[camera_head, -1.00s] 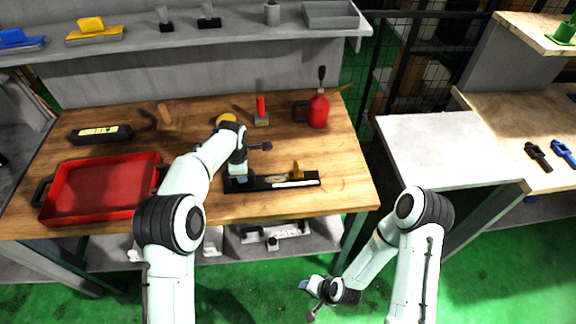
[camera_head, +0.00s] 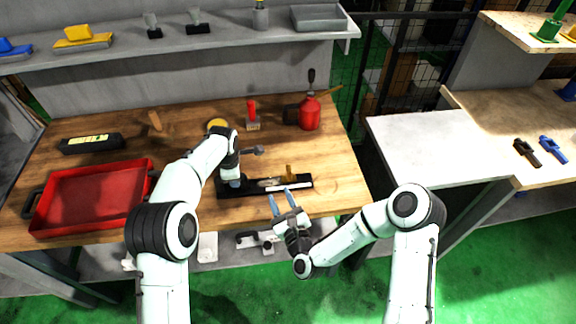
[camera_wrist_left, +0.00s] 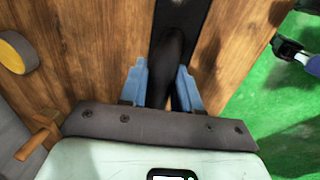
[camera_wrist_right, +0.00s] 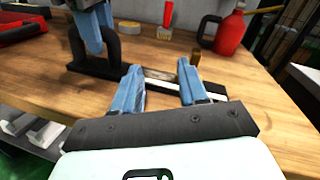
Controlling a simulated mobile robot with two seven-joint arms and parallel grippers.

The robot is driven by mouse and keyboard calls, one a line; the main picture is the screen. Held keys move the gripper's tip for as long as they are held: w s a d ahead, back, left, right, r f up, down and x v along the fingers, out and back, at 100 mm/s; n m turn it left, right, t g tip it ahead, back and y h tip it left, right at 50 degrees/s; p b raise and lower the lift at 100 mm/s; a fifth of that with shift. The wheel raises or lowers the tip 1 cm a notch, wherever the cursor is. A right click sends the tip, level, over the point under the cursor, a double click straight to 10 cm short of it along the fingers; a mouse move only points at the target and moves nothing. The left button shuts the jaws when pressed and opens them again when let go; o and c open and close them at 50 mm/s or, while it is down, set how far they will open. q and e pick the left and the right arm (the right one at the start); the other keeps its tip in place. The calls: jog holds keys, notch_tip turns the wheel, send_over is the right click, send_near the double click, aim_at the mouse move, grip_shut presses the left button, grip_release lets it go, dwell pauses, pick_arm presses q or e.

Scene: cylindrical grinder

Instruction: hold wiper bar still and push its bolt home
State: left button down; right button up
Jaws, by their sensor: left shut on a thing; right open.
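The wiper bar (camera_head: 252,188) is a black bar with a pale strip, lying near the front edge of the wooden workbench. A brass-coloured bolt (camera_head: 289,173) stands up from its right part, and it also shows in the right wrist view (camera_wrist_right: 196,56). My left gripper (camera_head: 233,183) is shut on the black handle (camera_wrist_left: 172,62) at the bar's left end; its fingers sit either side of it in the left wrist view. My right gripper (camera_head: 280,193) is open and empty just in front of the bar, with the bolt beyond its right finger in the right wrist view.
A red tray (camera_head: 92,196) lies at the bench's left. A red oil can (camera_head: 309,113), a red-handled brush (camera_head: 252,116) and a yellow round thing (camera_head: 217,125) stand behind the bar. A white-topped table (camera_head: 432,148) is at the right.

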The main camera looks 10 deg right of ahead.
aim_at(288, 166)
jog(key=d+m+h, duration=0.2)
jog(key=m, duration=0.1)
jog(key=w+d+m, duration=0.1)
jog(key=shift+f+m+h, duration=0.4)
jog(key=shift+w+d+m+h, duration=0.1)
jog(key=shift+d+m+h, duration=0.3)
jog(key=shift+m+h, duration=0.15)
jog(key=shift+w+d, duration=0.1)
jog(key=shift+w, duration=0.2)
jog(key=w, duration=1.1)
jog(key=shift+w+f, duration=0.1)
jog(key=shift+w, duration=0.05)
grip_shut()
